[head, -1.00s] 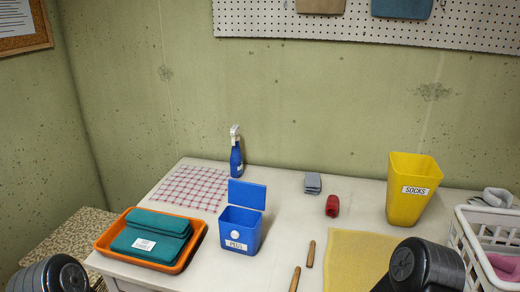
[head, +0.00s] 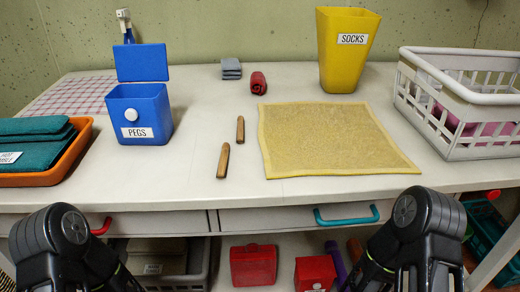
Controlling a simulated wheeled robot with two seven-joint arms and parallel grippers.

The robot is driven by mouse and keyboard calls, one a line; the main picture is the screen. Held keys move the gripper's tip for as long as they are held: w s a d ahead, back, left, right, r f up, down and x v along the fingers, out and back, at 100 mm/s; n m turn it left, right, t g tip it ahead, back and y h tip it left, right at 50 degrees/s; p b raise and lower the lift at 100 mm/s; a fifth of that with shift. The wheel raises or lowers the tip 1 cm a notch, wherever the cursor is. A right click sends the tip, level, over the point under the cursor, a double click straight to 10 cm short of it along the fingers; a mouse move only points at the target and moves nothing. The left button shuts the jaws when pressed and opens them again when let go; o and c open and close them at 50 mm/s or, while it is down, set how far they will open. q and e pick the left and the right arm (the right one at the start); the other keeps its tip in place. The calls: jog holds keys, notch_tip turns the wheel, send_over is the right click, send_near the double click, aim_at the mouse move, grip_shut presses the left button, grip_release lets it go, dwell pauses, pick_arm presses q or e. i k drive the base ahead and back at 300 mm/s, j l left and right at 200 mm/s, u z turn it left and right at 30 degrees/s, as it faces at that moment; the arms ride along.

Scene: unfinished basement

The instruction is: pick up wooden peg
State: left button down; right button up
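Two wooden pegs lie on the white table in the head view. The nearer wooden peg (head: 223,161) is close to the table's front edge. The farther wooden peg (head: 240,129) lies just behind it and to its right. They are apart from each other, between the blue PEGS box (head: 150,117) and the yellow cloth (head: 330,140). The PEGS box has its lid up. My two arms show at the bottom left and bottom right, in front of the table. Their fingertips are not in view.
A yellow SOCKS bin (head: 344,70), a rolled red item (head: 258,83) and folded grey cloth (head: 231,68) stand behind. A white basket (head: 430,105) is at right, an orange tray (head: 75,152) at left. Drawers with a red handle (head: 102,226) and teal handle (head: 346,215) are below.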

aim_at(239, 126)
jog(key=k+l+z, duration=0.65)
jog(key=k+l, duration=0.05)
jog(key=k, duration=0.05)
